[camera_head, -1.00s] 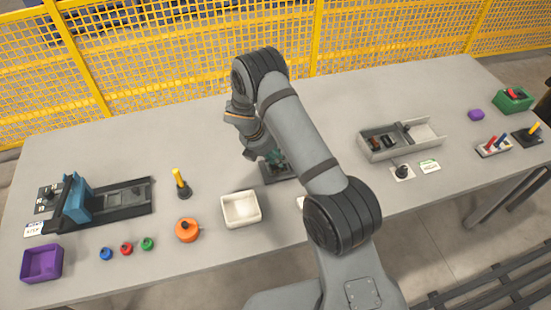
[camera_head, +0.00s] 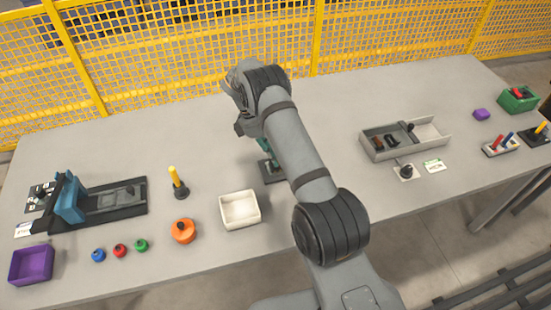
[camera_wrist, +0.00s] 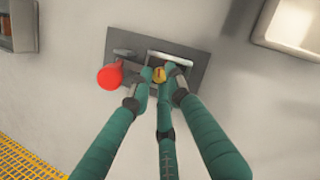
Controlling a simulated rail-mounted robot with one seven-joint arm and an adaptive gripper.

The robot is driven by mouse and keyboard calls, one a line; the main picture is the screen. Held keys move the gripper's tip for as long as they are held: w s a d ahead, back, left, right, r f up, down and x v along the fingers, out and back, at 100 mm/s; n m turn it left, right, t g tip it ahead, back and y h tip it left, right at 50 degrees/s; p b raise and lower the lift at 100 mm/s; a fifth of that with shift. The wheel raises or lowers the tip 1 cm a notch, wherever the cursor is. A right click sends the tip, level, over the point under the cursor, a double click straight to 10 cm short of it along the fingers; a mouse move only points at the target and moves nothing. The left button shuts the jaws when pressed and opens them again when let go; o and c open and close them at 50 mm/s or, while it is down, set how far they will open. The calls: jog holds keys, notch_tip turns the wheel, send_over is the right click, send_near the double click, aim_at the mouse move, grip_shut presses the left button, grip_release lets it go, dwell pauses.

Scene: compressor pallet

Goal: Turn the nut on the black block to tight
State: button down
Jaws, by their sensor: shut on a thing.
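In the wrist view a dark grey plate (camera_wrist: 195,45) lies on the table, with a black block and a light metal frame on it. A small yellow nut (camera_wrist: 159,74) shows between my teal fingertips. My gripper (camera_wrist: 160,86) is closed in around it, and the fingers hide most of the block. A red rounded part (camera_wrist: 110,76) sits at the plate's left, beside one finger. In the head view my gripper (camera_head: 266,150) reaches down to the plate (camera_head: 272,178), and my arm covers part of it.
A white tray (camera_head: 240,222) stands just left of the plate in the head view. An orange round part (camera_head: 184,231) and a yellow-handled post (camera_head: 176,183) are further left. A grey divided tray (camera_head: 432,147) is to the right. Bare table lies behind the plate.

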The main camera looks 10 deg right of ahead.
jog(key=shift+m+g+b, duration=0.35)
jog(key=shift+m+g, duration=0.05)
jog(key=shift+m, duration=0.6)
jog(key=c, duration=1.9)
grip_release()
jog(key=shift+v, duration=3.75)
jog(key=shift+d, duration=0.15)
